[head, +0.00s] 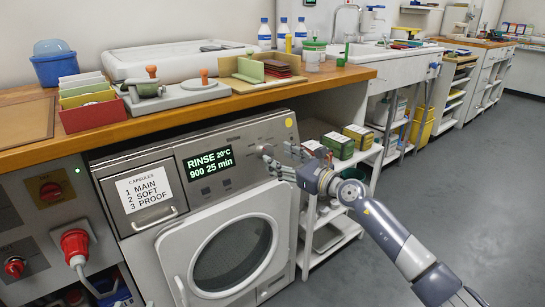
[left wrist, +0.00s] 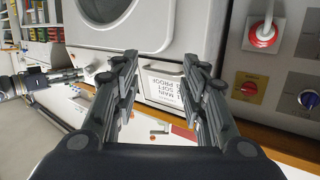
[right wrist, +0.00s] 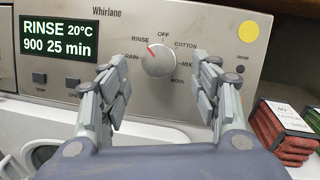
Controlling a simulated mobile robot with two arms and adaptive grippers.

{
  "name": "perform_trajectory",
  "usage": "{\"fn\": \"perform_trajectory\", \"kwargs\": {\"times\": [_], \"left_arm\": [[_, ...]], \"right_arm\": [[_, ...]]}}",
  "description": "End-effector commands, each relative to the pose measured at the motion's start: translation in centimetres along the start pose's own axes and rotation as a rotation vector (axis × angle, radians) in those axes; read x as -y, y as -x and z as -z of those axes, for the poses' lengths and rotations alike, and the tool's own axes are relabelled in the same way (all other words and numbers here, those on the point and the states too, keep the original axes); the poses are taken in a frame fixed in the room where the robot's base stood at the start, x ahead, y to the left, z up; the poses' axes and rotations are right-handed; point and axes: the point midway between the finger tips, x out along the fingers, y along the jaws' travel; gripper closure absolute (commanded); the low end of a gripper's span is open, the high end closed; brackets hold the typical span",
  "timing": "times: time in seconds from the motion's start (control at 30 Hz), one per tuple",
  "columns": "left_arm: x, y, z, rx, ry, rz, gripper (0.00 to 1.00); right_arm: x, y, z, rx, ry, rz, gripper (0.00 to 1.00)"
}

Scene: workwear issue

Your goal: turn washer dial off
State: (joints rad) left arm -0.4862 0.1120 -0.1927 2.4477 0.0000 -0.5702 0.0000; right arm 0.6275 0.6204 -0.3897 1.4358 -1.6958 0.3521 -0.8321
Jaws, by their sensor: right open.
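The washer (head: 235,185) stands under the wooden counter. Its round grey dial (right wrist: 160,60) is on the silver panel, with its red mark toward RINSE, left of OFF at the top. The dial also shows in the head view (head: 264,150). The display (right wrist: 60,38) reads RINSE 20°C, 900, 25 min. My right gripper (right wrist: 158,78) is open in front of the dial, its fingers apart to the lower left and right of it; I cannot tell whether they touch it. My left gripper (left wrist: 160,62) is open and empty, in front of the capsule drawer (left wrist: 162,88); it is outside the head view.
The washer door (head: 232,252) is below the panel. A shelf unit with cartons (head: 338,145) stands right of the washer. A red plug (head: 75,243) is on the grey panel at left. Trays and bottles stand on the counter (head: 200,107). Open floor (head: 460,180) lies at right.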

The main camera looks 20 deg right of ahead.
Motion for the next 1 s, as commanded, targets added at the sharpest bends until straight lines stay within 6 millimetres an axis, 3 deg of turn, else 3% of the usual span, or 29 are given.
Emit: {"fn": "perform_trajectory", "kwargs": {"times": [0.1,0.3,0.73,0.93,1.0], "left_arm": [[-0.3,-0.2,1.9,-0.106,0.002,-0.007,0.6],[-0.6,-0.1,4.4,-0.228,0.004,-0.014,0.6],[-0.7,0.1,5.4,-0.272,0.005,-0.016,0.6],[-0.7,0.1,5.4,-0.271,0.005,-0.016,0.6],[-0.7,0.1,5.4,-0.271,0.005,-0.016,0.6]], "right_arm": [[-0.1,-1.7,0.1,0.002,-0.003,-0.001,0.42],[-0.1,-3.2,0.0,0.001,-0.002,-0.001,0.42],[-0.1,-3.7,0.0,0.0,-0.002,-0.002,0.42],[-0.1,-3.7,0.0,0.0,-0.002,-0.002,0.87],[-0.1,-3.7,0.0,0.0,-0.002,-0.002,0.87]]}}
